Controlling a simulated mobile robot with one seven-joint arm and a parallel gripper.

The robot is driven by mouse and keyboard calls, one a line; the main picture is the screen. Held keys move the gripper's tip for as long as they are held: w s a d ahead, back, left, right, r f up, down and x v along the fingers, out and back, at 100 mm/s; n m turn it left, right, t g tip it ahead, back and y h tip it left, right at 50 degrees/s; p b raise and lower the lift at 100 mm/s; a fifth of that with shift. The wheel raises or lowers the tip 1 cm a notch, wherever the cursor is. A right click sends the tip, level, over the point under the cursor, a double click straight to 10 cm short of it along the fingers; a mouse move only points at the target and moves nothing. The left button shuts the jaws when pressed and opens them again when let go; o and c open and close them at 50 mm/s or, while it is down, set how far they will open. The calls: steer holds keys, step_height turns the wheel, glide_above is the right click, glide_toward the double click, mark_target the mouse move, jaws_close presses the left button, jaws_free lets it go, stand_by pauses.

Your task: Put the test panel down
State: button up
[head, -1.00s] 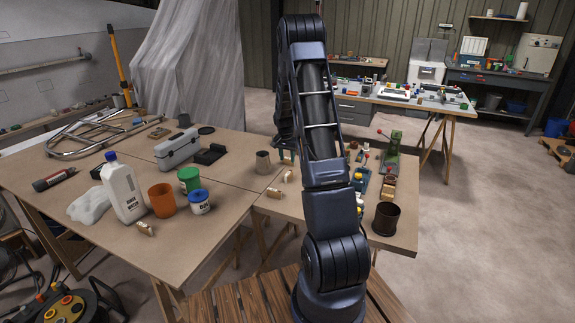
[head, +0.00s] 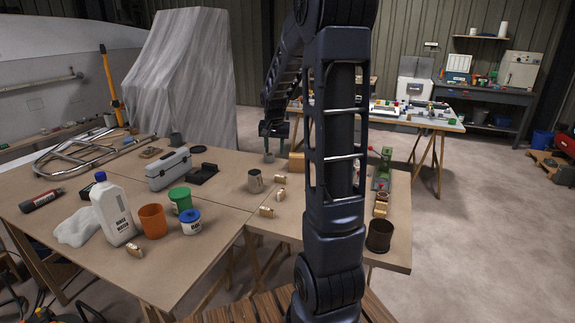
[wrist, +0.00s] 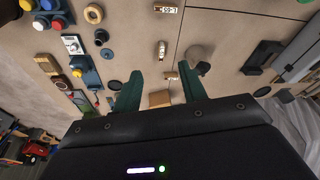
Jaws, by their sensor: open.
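My gripper (head: 273,129) is raised above the back of the brown table, its fingers pointing down. In the wrist view its two green fingers (wrist: 158,84) are spread apart with nothing held between them. A tan, flat-faced piece (wrist: 160,98) lies beyond the fingers, seen through the gap. It also shows in the head view (head: 297,162), standing on the table partly behind my arm. It may be the test panel, but I cannot tell for sure. No other panel is clearly marked as the test panel.
On the table (head: 225,215) are a grey metal cup (head: 255,181), small tagged blocks (head: 266,211), a grey toolbox (head: 168,169), a white bottle (head: 114,210), an orange cup (head: 152,221) and a dark brown pot (head: 380,236).

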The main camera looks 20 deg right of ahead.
steer(key=s+a+r+n, duration=0.2)
steer(key=s, duration=0.8)
steer(key=s+a+r+n+t, duration=0.1)
steer(key=s+a+r, duration=0.2)
steer(key=s, duration=0.7)
steer(key=s+a+r+n+t, duration=0.1)
steer(key=s+a+r+n, duration=0.1)
steer(key=s, duration=0.8)
steer(key=shift+s+a+r+n+y, duration=0.2)
steer(key=shift+s+r+n+y, duration=0.15)
steer(key=shift+r, duration=0.15)
